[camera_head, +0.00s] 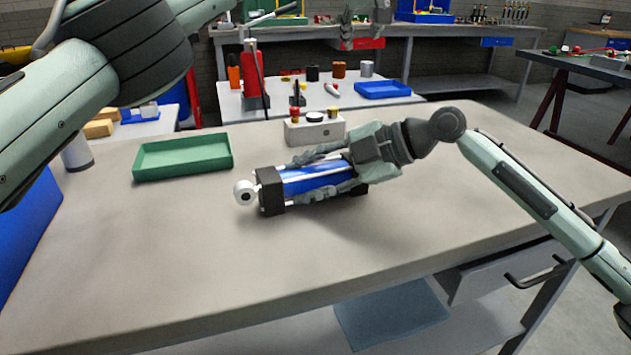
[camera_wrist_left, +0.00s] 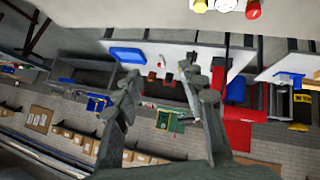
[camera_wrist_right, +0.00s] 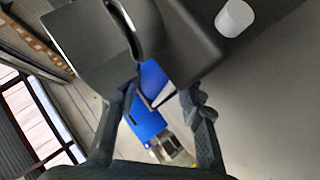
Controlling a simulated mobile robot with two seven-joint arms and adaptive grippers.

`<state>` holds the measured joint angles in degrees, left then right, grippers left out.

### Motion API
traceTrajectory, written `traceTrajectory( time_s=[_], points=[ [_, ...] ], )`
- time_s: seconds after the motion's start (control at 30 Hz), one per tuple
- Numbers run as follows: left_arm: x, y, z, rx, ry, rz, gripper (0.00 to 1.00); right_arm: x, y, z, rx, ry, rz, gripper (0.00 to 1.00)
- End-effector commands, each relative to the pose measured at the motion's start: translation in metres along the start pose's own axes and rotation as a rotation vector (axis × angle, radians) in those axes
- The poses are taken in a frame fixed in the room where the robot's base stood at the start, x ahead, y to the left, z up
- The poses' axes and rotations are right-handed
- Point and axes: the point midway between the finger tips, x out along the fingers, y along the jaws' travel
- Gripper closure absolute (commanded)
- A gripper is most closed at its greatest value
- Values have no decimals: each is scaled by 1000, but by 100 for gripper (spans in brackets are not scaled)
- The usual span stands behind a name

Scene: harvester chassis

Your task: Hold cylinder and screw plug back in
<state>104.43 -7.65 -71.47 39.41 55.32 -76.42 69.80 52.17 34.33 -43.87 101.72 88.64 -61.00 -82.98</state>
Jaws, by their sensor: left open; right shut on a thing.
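A blue cylinder (camera_head: 312,179) with black end blocks and pale rods lies on the grey workbench. A white rod eye (camera_head: 244,193) sticks out of its left end. My right gripper (camera_head: 325,178) lies along the cylinder, one finger on each side, and is shut on it. In the right wrist view a dark end block (camera_wrist_right: 165,40) fills the top beyond the fingers (camera_wrist_right: 158,92). My left gripper (camera_head: 360,42) is open and empty, raised above the bench's far side; its spread fingers also show in the left wrist view (camera_wrist_left: 160,80). I cannot make out the plug or its hole.
A white block (camera_head: 315,131) with red, dark and yellow tops stands just behind the cylinder. A green tray (camera_head: 183,157) lies to the left. The bench front (camera_head: 200,280) is clear. A second table behind holds a blue tray (camera_head: 382,90) and a red tool (camera_head: 253,75).

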Motion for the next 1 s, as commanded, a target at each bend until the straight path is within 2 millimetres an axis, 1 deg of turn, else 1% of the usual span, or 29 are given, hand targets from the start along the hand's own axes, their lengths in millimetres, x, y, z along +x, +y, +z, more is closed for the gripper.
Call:
traceTrajectory(
  time_s=[0.03, 0.1, 0.17, 0.2, 0.27, 0.33, 0.37, 0.4, 0.47, 0.5, 0.57, 0.6, 0.67, 0.73, 0.77, 0.8, 0.87, 0.9, 0.97, 1.0],
  points=[
    [-2, 13, -21, 14, 91, 53, 60, 1, -2, 0, 1, 0, -4, 100],
    [-8, 32, -50, 44, 218, 131, 60, 1, -2, 0, 2, 0, -5, 100],
    [-18, 50, -72, 81, 323, 204, 60, 1, -2, 0, 2, 0, -5, 100],
    [-26, 63, -85, 111, 392, 252, 60, 1, -2, 0, 2, 0, -5, 100],
    [-41, 83, -101, 164, 491, 328, 60, 1, -2, 0, 2, 0, -5, 100],
    [-62, 107, -116, 241, 603, 422, 60, 1, -2, 0, 2, 0, -5, 100],
    [-71, 118, -120, 280, 649, 462, 60, 1, -2, 0, 2, 0, -5, 100],
    [-85, 132, -123, 335, 707, 519, 60, 1, -2, 0, 2, 0, -5, 100],
    [-106, 154, -122, 430, 788, 605, 60, 1, -2, 0, 2, 0, -5, 100],
    [-120, 167, -118, 501, 835, 661, 60, 1, -2, 0, 2, 0, -6, 100],
    [-139, 187, -106, 617, 896, 748, 60, 1, -2, 0, 2, 0, -6, 100],
    [-150, 198, -95, 701, 929, 805, 60, 1, -2, 0, 2, 0, -6, 100],
    [-165, 213, -73, 837, 965, 888, 60, 1, -2, 0, 2, 0, -6, 100],
    [-177, 225, -42, 1007, 985, 978, 60, 1, -2, 0, 3, 0, -6, 100],
    [-180, 228, -28, 1080, 985, 1014, 60, 1, -2, 0, 3, 0, -6, 100],
    [-182, 230, -8, 1182, 978, 1058, 60, 1, -3, 0, 3, 0, -6, 100],
    [-180, 228, 22, 1332, 951, 1116, 60, 1, -3, 0, 3, 0, -6, 100],
    [-178, 225, 42, 1430, 924, 1150, 60, 1, -3, 0, 3, 0, -6, 100],
    [-170, 216, 69, 1577, 869, 1191, 60, 1, -3, 0, 3, 0, -7, 100],
    [-164, 207, 86, 1672, 825, 1213, 60, 1, -3, 0, 3, 0, -7, 100]
  ],
)
